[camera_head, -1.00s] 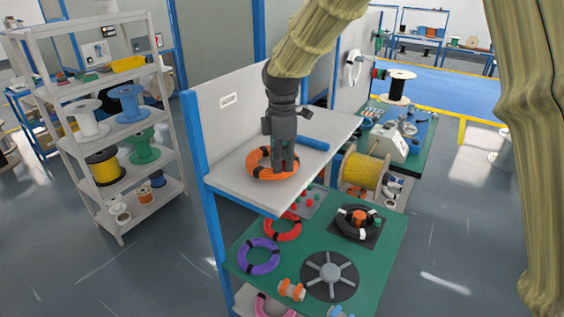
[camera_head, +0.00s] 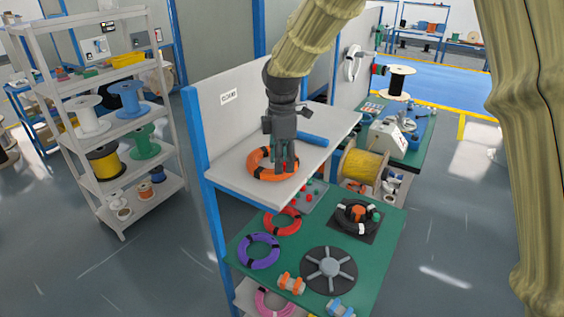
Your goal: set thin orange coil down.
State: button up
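The thin orange coil (camera_head: 259,174) lies on the light upper shelf (camera_head: 234,191), close to its front left edge. It is a flat ring with dark bands, and it looks level on the surface. My gripper (camera_head: 284,168) points down at the right side of the ring, with its fingertips at the coil. The fingers cover part of that side. I cannot tell whether they are closed on the coil or parted around it.
The lower green table (camera_head: 299,258) holds a red-orange coil (camera_head: 282,222), a purple coil (camera_head: 259,251), a black coil (camera_head: 344,222) and a spoked disc (camera_head: 328,269). A spool rack (camera_head: 172,146) stands left.

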notch_tip(320, 180, up, 11)
jog(key=b, duration=0.3)
jog(key=shift+r+b, duration=0.2)
jog(key=shift+b, duration=0.15)
